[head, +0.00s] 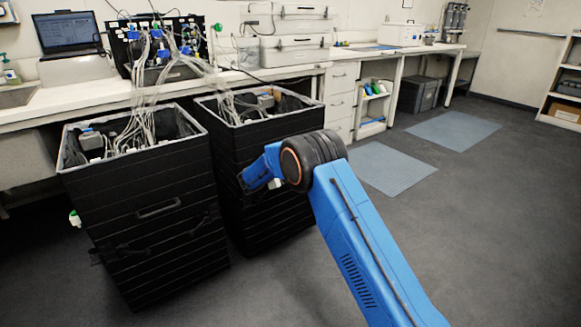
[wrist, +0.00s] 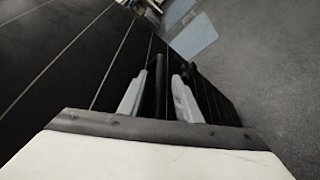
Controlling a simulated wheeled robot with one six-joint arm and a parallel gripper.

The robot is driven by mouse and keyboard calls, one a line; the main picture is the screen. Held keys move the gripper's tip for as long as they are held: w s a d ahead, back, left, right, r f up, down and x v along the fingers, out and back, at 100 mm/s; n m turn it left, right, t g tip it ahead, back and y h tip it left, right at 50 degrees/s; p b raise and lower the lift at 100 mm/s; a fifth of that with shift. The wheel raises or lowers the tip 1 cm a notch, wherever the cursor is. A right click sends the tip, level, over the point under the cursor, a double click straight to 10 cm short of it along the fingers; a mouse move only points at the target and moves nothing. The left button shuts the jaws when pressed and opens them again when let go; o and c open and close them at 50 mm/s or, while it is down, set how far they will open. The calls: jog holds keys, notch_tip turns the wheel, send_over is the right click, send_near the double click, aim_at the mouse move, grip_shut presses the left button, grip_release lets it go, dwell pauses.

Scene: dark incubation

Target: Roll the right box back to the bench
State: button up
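The right box (head: 262,205) is a tall black ribbed bin in front of the bench (head: 290,72), with cables running from its open top up to the bench. My gripper (head: 258,180) is at its front right side. In the wrist view, my gripper's two grey fingers (wrist: 160,98) stand apart close to the black box wall (wrist: 60,70). A thin dark bar (wrist: 159,85), seemingly the box's handle, shows between them, with a gap to the right finger. My arm hides part of the box's right side in the head view.
The left box (head: 150,235), also cabled, stands close beside the right one. A black rack with cables (head: 125,45) and a laptop (head: 68,32) are on the bench. Drawers (head: 341,92) stand right of the boxes.

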jog(key=v, duration=1.4)
jog(key=shift+s+a+r, duration=0.15)
jog(key=shift+s+a, duration=0.1)
jog(key=shift+s, duration=0.05)
